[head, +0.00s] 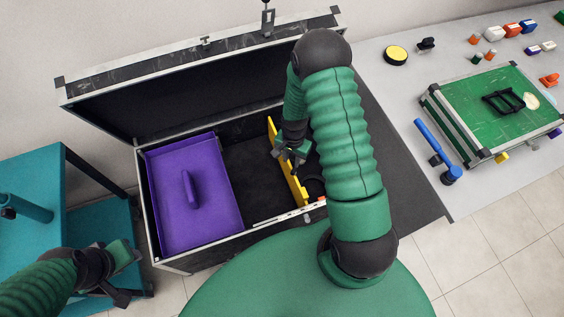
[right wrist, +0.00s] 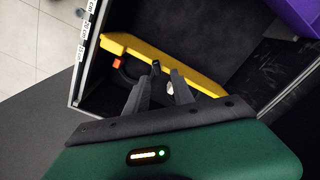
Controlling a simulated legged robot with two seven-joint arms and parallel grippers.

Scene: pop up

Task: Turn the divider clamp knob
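A yellow divider (head: 287,165) stands in the open black case, right of the purple tray; it also crosses the right wrist view (right wrist: 185,68). A small orange part (right wrist: 117,62) and a dark curved piece lie beside the divider; I cannot tell for certain which part is the clamp knob. My right gripper (head: 291,158) is inside the case close to the divider. In the right wrist view its dark fingers (right wrist: 165,75) are apart, with a small pale spot between them; contact is unclear. My left gripper (head: 130,275) is open and empty, outside the case at lower left.
The case lid (head: 200,80) stands open at the back. The purple tray (head: 190,220) fills the case's left side. A teal table (head: 35,215) is at left.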

